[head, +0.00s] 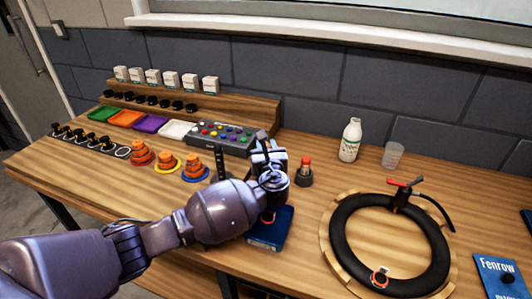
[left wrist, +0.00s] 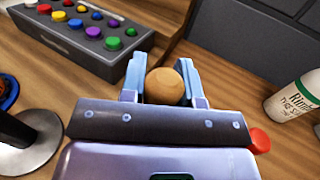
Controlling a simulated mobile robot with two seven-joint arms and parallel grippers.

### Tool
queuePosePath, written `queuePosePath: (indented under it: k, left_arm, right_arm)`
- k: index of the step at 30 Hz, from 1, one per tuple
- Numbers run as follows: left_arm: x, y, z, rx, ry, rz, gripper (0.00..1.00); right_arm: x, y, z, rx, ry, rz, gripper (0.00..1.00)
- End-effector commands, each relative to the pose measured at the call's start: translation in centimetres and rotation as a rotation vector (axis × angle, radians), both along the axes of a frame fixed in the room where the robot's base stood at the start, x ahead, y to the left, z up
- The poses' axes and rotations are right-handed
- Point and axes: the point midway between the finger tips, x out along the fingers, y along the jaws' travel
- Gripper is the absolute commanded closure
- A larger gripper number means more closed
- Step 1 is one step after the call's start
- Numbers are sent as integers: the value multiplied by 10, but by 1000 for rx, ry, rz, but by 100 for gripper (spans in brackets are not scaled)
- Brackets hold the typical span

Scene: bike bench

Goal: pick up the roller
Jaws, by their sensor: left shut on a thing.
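My left gripper (head: 268,152) is over the bench, left of the red-topped black piece. In the left wrist view its two pale blue fingers (left wrist: 164,82) are shut on a tan, rounded wooden end, which I take to be the roller (left wrist: 165,87). Only this end shows. The rest of the roller is hidden by the gripper, and in the head view the arm hides it. I cannot tell whether it touches the bench. My right gripper is in neither view.
A button box (head: 220,138) stands behind the gripper, and a red-topped black piece (head: 305,172) stands close to its right. A blue tray (head: 262,245) lies below the arm. A white bottle (head: 350,140), a clear cup (head: 392,155) and a black tyre (head: 340,245) are further right.

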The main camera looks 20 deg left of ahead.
Motion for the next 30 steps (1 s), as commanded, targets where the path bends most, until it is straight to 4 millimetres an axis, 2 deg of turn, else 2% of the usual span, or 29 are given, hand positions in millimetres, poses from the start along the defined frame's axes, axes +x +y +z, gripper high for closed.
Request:
queuePosePath:
  k: [5, 8, 21, 24, 30]
  left_arm:
    - [0, 0, 21, -2, -5, 0, 97]
    - [0, 0, 41, -2, -8, 0, 97]
    - [0, 0, 151, -1, -7, -1, 97]
    - [0, 0, 169, -1, -6, 0, 97]
    - [0, 0, 192, -1, -4, 0, 97]
  right_arm:
    - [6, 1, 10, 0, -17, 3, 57]
    - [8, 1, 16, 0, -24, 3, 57]
    - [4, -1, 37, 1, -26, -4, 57]
    - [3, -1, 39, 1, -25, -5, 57]
    - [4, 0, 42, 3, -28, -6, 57]
